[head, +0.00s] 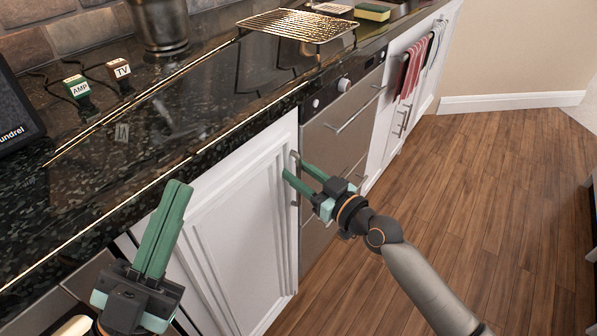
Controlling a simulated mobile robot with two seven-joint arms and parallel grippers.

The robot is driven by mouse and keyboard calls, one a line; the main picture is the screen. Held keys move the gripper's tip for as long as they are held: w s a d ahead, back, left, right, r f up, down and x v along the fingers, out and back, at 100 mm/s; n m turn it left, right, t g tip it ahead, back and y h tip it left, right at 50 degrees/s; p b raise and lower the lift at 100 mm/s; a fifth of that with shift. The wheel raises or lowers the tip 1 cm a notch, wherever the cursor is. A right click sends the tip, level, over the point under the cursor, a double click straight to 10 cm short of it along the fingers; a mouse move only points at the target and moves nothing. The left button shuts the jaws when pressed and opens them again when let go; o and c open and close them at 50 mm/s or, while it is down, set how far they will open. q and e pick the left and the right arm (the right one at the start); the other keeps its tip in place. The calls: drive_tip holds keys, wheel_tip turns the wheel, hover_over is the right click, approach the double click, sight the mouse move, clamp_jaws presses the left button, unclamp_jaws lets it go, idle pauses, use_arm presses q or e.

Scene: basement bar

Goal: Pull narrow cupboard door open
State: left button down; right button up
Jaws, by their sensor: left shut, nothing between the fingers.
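The white panelled cupboard door (232,245) is below the dark counter, left of the steel drawers. It looks closed, flush with the cabinet front. Its upright metal handle (295,158) is near the door's upper right edge. My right gripper (296,171) is at this handle, with its two green fingers apart on either side of it. The fingers partly hide the handle, and I cannot tell whether they touch it. My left gripper (177,187) is in front of the counter at the lower left, green fingers together, pointing up, empty and away from the handle.
The dark speckled counter (200,130) overhangs the door and holds a wire rack (297,25), a metal pot (162,25) and AMP and TV plugs (76,87). Steel drawers (345,125) and hanging towels (412,68) lie right. The wooden floor (480,170) is clear.

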clamp_jaws()
idle(1.2)
